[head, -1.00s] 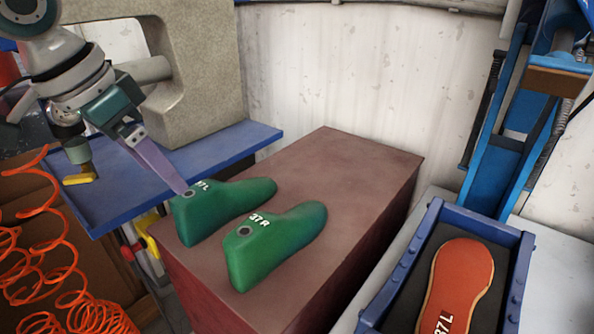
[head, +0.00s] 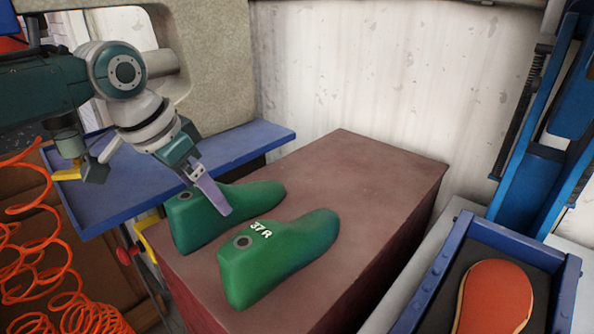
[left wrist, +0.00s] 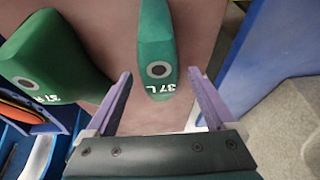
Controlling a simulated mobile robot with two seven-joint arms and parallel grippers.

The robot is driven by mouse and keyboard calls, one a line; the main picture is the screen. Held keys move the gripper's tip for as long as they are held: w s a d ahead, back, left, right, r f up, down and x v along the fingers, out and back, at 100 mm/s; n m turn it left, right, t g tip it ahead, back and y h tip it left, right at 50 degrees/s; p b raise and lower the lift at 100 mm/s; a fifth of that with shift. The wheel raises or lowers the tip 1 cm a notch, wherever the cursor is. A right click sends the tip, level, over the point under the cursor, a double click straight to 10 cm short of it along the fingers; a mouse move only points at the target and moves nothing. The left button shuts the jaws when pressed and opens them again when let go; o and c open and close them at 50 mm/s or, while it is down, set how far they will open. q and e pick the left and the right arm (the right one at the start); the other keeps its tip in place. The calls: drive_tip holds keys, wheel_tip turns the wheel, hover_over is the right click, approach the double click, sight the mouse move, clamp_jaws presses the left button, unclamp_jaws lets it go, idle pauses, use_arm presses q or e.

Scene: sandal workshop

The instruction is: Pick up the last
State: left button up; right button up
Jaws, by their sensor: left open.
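Two green lasts stand side by side on the brown-red block. The last marked 37 R (head: 285,255) is the nearer one. The other last (head: 258,196) stands behind it, its mark hidden by my gripper in the head view; the left wrist view shows it as 37 L (left wrist: 156,35). My left gripper (head: 226,208) is over the heel end of the 37 L last. In the left wrist view its two purple fingers (left wrist: 160,75) are spread, one on each side of that last's heel end, with nothing held. I cannot tell how high the fingertips are. My right gripper is not in view.
The block top (head: 375,170) is clear to the right and back. A blue tray (head: 435,285) with an orange-red sole (head: 495,297) stands at right, by a blue press frame (head: 545,150). A blue shelf (head: 110,200) and orange coiled hose (head: 30,235) are at left.

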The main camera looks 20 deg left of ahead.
use_arm(q)
drive_tip(key=c, duration=1.4)
drive_tip(key=shift+w, duration=0.1)
clamp_jaws()
